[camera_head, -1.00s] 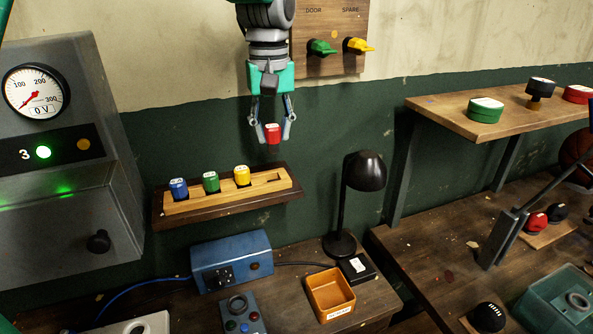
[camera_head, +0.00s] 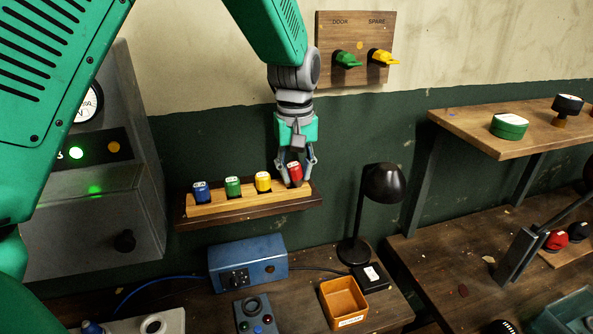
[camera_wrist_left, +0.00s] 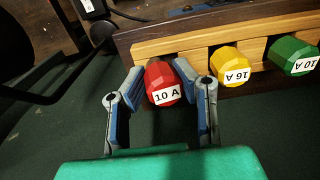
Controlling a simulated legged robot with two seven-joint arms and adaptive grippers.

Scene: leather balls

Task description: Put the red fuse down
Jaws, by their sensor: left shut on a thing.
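The red fuse (camera_head: 295,172), labelled 10 A in the left wrist view (camera_wrist_left: 162,84), is between the fingers of my left gripper (camera_head: 296,172). The gripper is shut on it and also shows in the left wrist view (camera_wrist_left: 161,95). The fuse is at the right end of the wooden fuse rack (camera_head: 225,209), beside the yellow fuse (camera_head: 263,182). Its lower end is hidden, so I cannot tell whether it is seated in the slot. A green fuse (camera_head: 233,187) and a blue fuse (camera_head: 201,192) stand further left. My right gripper is not seen.
A wooden shelf (camera_head: 465,121) is on the right. A switch board (camera_head: 356,48) hangs on the wall above.

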